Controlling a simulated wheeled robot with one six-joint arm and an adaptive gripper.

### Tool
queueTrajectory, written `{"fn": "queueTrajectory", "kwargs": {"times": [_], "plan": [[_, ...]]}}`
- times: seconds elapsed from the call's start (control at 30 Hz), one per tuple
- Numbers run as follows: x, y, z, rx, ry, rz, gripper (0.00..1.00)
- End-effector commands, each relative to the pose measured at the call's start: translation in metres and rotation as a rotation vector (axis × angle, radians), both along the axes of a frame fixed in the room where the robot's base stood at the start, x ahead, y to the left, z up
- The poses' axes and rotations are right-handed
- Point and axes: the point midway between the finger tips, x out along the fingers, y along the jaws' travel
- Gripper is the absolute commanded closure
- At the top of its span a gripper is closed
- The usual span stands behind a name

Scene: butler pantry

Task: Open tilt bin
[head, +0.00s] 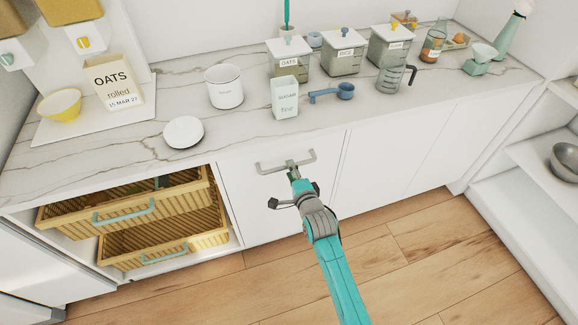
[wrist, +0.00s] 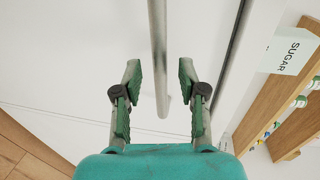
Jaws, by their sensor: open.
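The tilt bin has a flat white front (head: 262,205) under the counter, flush with the cabinet faces and looking closed. Its grey bar handle (head: 270,168) runs along the top of the front. My gripper (head: 291,167) is at the handle, near its middle to right part. In the wrist view my gripper (wrist: 160,75) is open, with one green-padded finger on each side of the handle bar (wrist: 157,35). A gap shows between the bar and each finger. The contact depth cannot be told.
Two wicker drawers (head: 150,208) stick out at the left. Wooden floor (head: 420,235) is clear at the right.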

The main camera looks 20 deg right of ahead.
Motion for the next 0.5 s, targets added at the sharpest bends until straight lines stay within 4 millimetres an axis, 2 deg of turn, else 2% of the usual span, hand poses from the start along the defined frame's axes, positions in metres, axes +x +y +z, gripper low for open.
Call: {"fn": "queueTrajectory", "kwargs": {"times": [0.03, 0.2, 0.5], "plan": [[0.008, 0.000, -0.001, 0.000, 0.000, 0.000, 0.59], [0.023, 0.000, -0.004, 0.000, 0.000, 0.000, 0.59], [0.028, 0.000, -0.006, 0.000, 0.001, 0.000, 0.59]]}}
